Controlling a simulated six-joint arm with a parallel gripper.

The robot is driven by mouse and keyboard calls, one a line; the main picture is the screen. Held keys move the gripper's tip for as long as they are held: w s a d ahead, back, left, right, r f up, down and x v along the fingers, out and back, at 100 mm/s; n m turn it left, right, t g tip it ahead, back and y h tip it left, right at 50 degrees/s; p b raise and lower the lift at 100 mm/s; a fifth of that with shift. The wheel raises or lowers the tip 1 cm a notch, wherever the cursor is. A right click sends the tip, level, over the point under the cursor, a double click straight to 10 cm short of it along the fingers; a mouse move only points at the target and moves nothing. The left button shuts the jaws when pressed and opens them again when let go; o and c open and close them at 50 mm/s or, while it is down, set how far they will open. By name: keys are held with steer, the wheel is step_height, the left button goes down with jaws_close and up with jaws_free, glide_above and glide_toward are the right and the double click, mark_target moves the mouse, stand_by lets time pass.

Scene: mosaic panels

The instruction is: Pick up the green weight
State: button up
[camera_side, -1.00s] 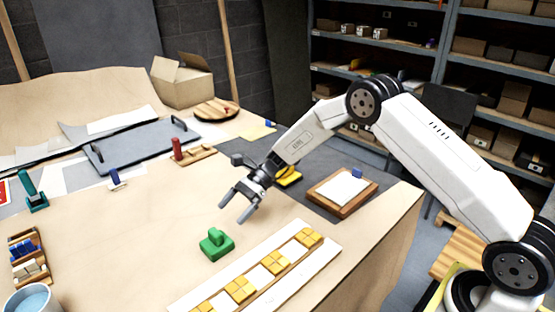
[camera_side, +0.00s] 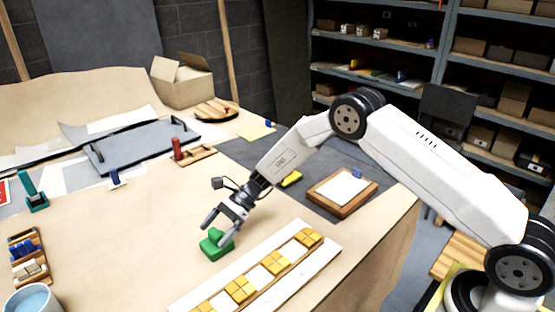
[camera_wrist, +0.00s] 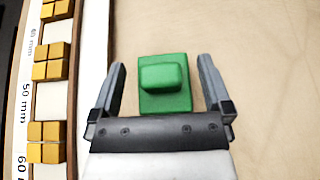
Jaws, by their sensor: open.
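The green weight (camera_side: 214,246) is a block with a raised handle, upright on the pale wooden table near the mosaic strip. My gripper (camera_side: 214,232) is open just above and around it, its fingers pointing down at the weight. In the wrist view, the green weight (camera_wrist: 165,84) lies between the two spread fingers of my gripper (camera_wrist: 162,80), with a gap on each side. In the side view the near finger hides part of the weight.
The white strip (camera_side: 325,249) with yellow tiles and millimetre marks lies close beside the weight. A wooden tray (camera_side: 342,190) and a red-handled piece (camera_side: 178,148) are farther back. A tile rack (camera_side: 28,258) stands at left. The table left of the weight is bare.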

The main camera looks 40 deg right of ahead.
steer(key=shift+a+f, duration=0.15)
steer(key=shift+a, duration=0.15)
jaws_close()
stand_by(0.4)
